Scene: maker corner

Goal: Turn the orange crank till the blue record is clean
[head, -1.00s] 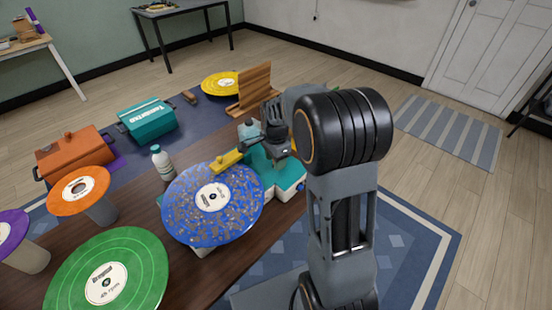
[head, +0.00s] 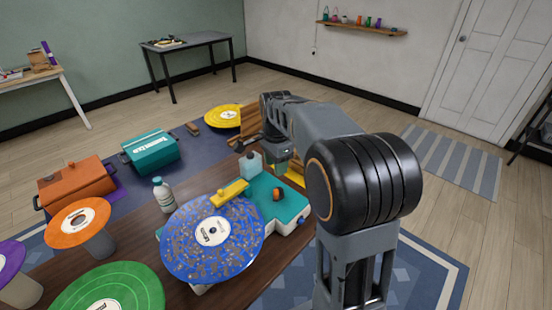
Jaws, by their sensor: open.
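The blue record (head: 190,253) lies flat on the teal cleaning machine (head: 292,208) on the wooden table. Brown-grey patches cover much of its blue surface around a white label. The small orange crank (head: 278,195) with a dark part sits on top of the machine, right of the yellow bar (head: 230,192) that reaches over the record. My gripper (head: 284,158) is behind and above the crank, apart from it, open and seemingly empty. My arm partly hides it, and its fingertips are hard to make out.
A white bottle (head: 163,194) and a pale blue container (head: 250,163) stand close to the machine. Orange (head: 72,214) and green (head: 125,287) records sit at the left front. An orange case (head: 75,184), a teal case (head: 151,151) and a yellow record (head: 222,116) are farther back.

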